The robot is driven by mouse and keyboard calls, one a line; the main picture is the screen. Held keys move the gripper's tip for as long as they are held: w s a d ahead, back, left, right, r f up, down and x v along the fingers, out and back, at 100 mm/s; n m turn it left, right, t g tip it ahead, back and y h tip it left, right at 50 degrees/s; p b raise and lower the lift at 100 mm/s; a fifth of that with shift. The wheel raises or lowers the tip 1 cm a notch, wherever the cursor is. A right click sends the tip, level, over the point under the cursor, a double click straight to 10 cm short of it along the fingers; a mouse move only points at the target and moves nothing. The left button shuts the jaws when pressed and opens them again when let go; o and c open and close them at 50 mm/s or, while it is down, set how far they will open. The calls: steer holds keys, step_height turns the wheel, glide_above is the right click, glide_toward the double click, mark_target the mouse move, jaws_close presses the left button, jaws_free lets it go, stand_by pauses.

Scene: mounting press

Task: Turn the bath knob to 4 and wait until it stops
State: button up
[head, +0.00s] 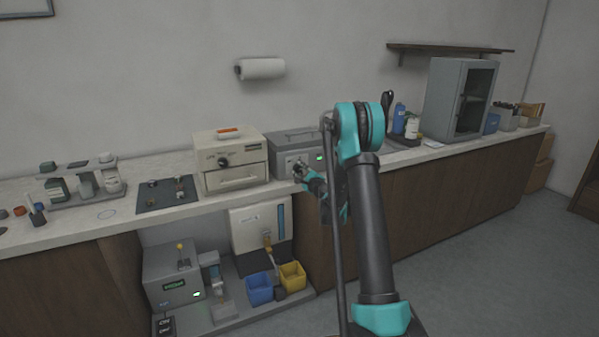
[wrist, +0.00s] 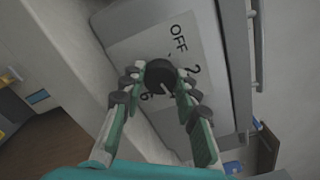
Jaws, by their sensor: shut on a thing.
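The bath (head: 290,143) is a grey box with a lid on the counter, its front panel carrying a green light. In the wrist view its round black knob (wrist: 159,73) sits on a pale dial plate (wrist: 140,50) marked OFF, 2 and 6. A 4 is not readable; the fingers cover part of the dial. A white line on the knob points toward the lower right, between the 2 and the 6. My gripper (wrist: 160,80) is shut on the knob, a finger on each side. In the head view my gripper (head: 303,172) is at the bath's front.
A beige oven-like box (head: 230,158) stands just left of the bath. Bottles (head: 412,128) and a grey cabinet (head: 458,100) stand to the right. Below the counter are a blue bin (head: 259,289) and a yellow bin (head: 293,275).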

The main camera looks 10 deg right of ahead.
stand_by(0.3)
steer(key=o, duration=1.2)
steer(key=shift+c, duration=0.2)
steer(key=shift+s, duration=0.1)
steer(key=v, duration=1.2)
